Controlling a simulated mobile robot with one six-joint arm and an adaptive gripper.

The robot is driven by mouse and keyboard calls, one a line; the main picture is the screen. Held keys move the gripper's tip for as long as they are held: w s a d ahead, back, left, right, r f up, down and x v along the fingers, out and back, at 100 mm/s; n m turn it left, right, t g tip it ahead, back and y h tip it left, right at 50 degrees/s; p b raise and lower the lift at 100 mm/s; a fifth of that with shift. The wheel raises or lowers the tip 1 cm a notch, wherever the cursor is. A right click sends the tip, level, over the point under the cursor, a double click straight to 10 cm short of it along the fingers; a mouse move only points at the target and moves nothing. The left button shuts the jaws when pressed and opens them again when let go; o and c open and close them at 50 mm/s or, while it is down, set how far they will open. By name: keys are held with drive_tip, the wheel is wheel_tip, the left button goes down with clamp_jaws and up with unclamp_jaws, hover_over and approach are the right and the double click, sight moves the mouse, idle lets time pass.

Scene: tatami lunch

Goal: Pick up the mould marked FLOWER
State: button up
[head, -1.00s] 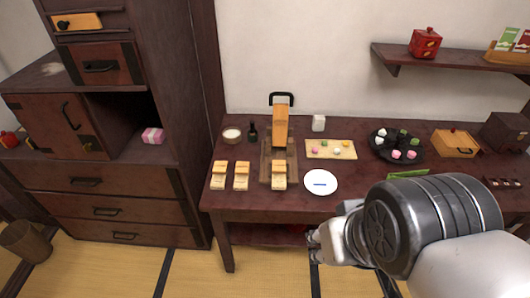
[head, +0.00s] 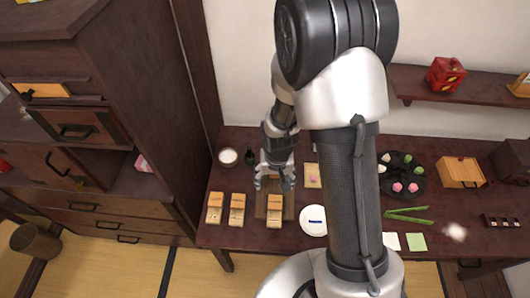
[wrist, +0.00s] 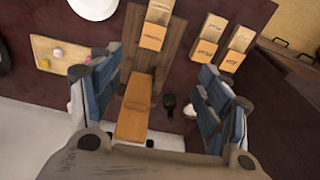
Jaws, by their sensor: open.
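Three pale wooden moulds with orange tops stand along the front left of the table: a left one (head: 215,207), a middle one (head: 237,209) and a right one (head: 274,212) on a dark wooden board (head: 262,207). In the wrist view they show as the far right mould (wrist: 236,47), its neighbour (wrist: 209,41) and the one on the board (wrist: 155,26). Their markings are too small to read, so I cannot tell which is FLOWER. My gripper (head: 274,184) is open and empty above the board. In the wrist view a long orange wooden piece (wrist: 136,105) lies between its fingers.
A white plate (head: 313,218) sits right of the board. A white bowl (head: 228,156) and a small dark bottle (head: 250,156) stand behind the moulds. A pale tray of sweets (wrist: 45,45) is beside my gripper. A tall cabinet (head: 150,90) flanks the table's left.

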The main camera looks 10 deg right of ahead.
drive_tip(key=g+p, duration=0.1)
drive_tip(key=p, duration=0.3)
approach(274, 221)
wheel_tip(274, 221, down, 2)
drive_tip(key=b, duration=1)
drive_tip(key=shift+f+m, duration=0.25)
drive_tip(key=shift+m, duration=0.15)
wheel_tip(274, 221, down, 7)
drive_tip(key=b, duration=0.7)
drive_tip(key=shift+d+r, duration=0.1)
drive_tip(key=shift+r, duration=0.1)
drive_tip(key=shift+r, duration=0.1)
drive_tip(key=c, duration=1.2)
